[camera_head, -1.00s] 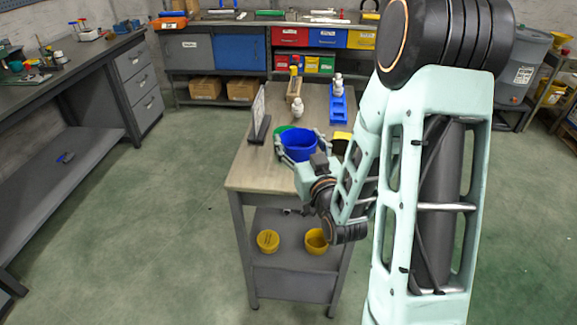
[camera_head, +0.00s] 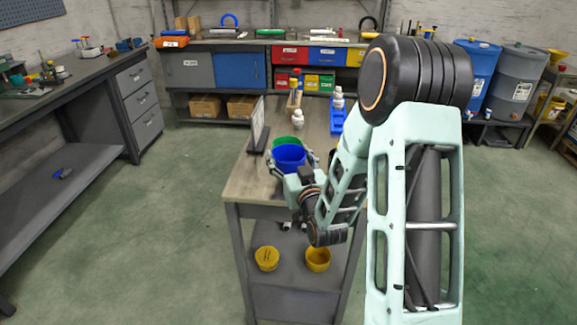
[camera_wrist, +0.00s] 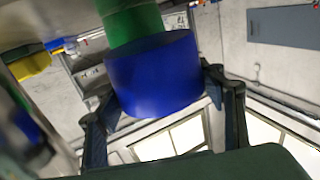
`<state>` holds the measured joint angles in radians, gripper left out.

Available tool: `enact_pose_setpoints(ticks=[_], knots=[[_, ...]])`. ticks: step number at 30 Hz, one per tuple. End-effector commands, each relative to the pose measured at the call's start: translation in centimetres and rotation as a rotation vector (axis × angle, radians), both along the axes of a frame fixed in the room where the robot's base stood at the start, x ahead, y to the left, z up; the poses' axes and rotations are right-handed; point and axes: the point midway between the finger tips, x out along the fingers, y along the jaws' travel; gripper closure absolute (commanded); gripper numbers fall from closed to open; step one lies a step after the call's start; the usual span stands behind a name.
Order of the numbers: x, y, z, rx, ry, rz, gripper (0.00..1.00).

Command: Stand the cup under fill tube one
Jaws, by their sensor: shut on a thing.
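A blue cup (camera_head: 289,157) is between the fingers of my gripper (camera_head: 290,164), over the wooden-topped cart. My gripper is shut on it; in the wrist view the fingers flank the blue cup (camera_wrist: 155,76). A green round thing (camera_head: 287,141) is directly behind the cup in the head view, partly hidden by it. It also shows in the wrist view (camera_wrist: 132,22), where its end meets the cup's outline; I cannot tell whether they touch. I cannot make out a fill tube for certain.
A white bottle (camera_head: 297,117) and a blue rack (camera_head: 337,118) are farther back. Two yellow cups (camera_head: 267,258) (camera_head: 318,259) are on the lower shelf. The cart's near top (camera_head: 245,188) is clear.

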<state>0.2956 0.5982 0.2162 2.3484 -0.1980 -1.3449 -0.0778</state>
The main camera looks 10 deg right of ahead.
Motion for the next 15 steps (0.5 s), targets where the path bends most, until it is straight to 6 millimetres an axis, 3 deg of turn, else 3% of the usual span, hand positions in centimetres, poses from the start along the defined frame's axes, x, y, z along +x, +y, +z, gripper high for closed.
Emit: enact_pose_setpoints(ticks=[7,15], knots=[[0.2,0.0,-3.0,0.001,0.002,-0.001,0.61],[0.2,0.0,-3.3,0.0,-0.001,0.0,0.61]])
